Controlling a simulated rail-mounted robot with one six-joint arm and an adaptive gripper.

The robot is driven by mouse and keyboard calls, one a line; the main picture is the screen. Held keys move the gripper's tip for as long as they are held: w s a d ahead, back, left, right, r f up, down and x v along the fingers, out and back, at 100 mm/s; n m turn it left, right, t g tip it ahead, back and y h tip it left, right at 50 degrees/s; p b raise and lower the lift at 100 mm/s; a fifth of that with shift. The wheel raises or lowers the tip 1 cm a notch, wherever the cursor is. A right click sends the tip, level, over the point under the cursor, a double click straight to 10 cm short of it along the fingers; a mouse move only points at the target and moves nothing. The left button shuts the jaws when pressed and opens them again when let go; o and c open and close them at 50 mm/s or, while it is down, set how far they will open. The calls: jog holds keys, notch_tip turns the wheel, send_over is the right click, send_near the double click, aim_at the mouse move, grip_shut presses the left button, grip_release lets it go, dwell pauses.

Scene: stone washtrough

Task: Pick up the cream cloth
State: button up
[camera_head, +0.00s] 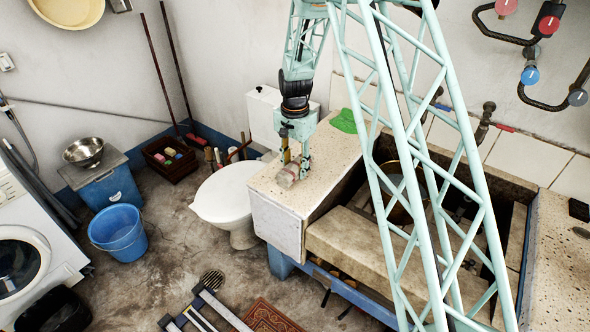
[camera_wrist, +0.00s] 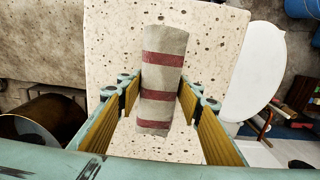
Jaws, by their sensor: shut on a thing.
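The cream cloth (camera_wrist: 163,75) is a roll with dark red stripes. In the wrist view it lies lengthwise between the yellow pads of my gripper (camera_wrist: 160,97), over the speckled stone top (camera_wrist: 112,50). My gripper (camera_head: 293,166) points down at the left part of the stone ledge (camera_head: 275,195) in the head view, shut on the cloth (camera_head: 286,178). The cloth is at or just above the stone; I cannot tell whether it touches. The gripper hides part of it in the head view.
A green cloth (camera_head: 345,121) lies farther back on the ledge. The trough basin (camera_head: 395,190) opens to the right, with a bucket inside. A toilet with a closed white lid (camera_head: 225,193) stands close to the left. Pipes and valves (camera_head: 530,75) are on the wall.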

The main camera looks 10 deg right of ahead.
jog(key=shift+r+p, duration=0.3)
jog(key=shift+r, duration=1)
jog(key=s, duration=0.5)
jog(key=s+d+r, duration=0.1)
jog(key=s, duration=0.4)
jog(key=s+p, duration=0.1)
jog(key=s, duration=0.5)
jog(key=shift+d+r, duration=0.15)
jog(key=shift+r, duration=0.05)
jog(key=shift+w+d, duration=0.1)
